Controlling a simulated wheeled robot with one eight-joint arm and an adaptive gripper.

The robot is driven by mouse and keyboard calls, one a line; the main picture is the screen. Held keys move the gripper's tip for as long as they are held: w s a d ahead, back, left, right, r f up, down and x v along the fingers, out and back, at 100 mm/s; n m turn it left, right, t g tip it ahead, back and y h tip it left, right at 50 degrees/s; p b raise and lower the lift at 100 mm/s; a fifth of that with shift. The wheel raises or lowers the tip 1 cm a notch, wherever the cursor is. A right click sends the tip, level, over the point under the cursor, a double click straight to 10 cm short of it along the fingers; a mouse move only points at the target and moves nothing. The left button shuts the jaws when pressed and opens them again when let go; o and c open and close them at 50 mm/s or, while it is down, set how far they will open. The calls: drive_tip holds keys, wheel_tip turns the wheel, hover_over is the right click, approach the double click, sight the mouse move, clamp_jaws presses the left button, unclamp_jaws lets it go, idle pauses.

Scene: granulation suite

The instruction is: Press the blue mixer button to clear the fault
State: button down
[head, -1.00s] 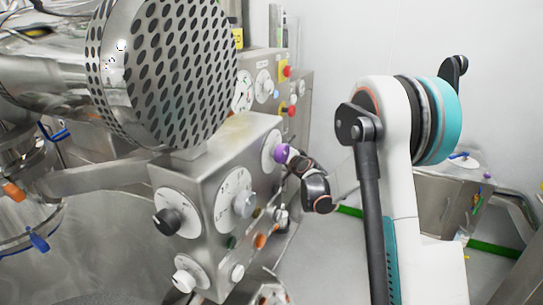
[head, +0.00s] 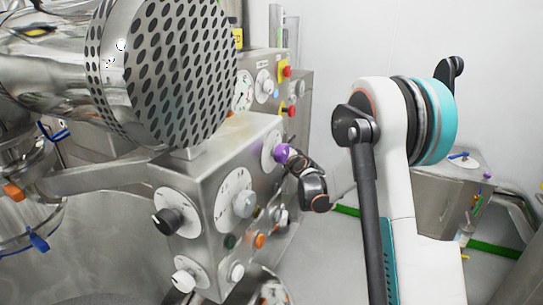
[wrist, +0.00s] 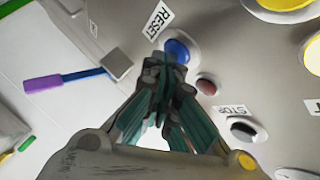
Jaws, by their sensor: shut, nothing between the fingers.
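The blue button (wrist: 178,50) shows in the wrist view on a grey metal panel, right beside a white RESET label (wrist: 158,20). My gripper (wrist: 165,72) is shut and empty, with its fingertips at the lower edge of the blue button. The tips cover part of that edge, and I cannot tell whether they touch it. In the head view the mixer's control box (head: 205,180) stands at the centre, with the dark end of my arm at its right side. The fingertips and their contact point are not clear there.
A small red button (wrist: 206,87) and a black button (wrist: 243,130) by a STOP label (wrist: 230,110) sit close to my fingers. A lever with a purple and blue handle (wrist: 60,80) is at left. A perforated steel drum (head: 165,70) overhangs the control box.

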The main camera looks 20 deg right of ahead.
drive_tip(key=shift+s, duration=0.1)
drive_tip(key=shift+s+d, duration=0.5)
drive_tip(key=shift+d, duration=0.1)
drive_tip(key=s+d, duration=0.3)
drive_tip(key=shift+s+d+b, duration=0.25)
drive_tip(key=shift+s+b, duration=0.05)
idle(0.4)
idle(0.5)
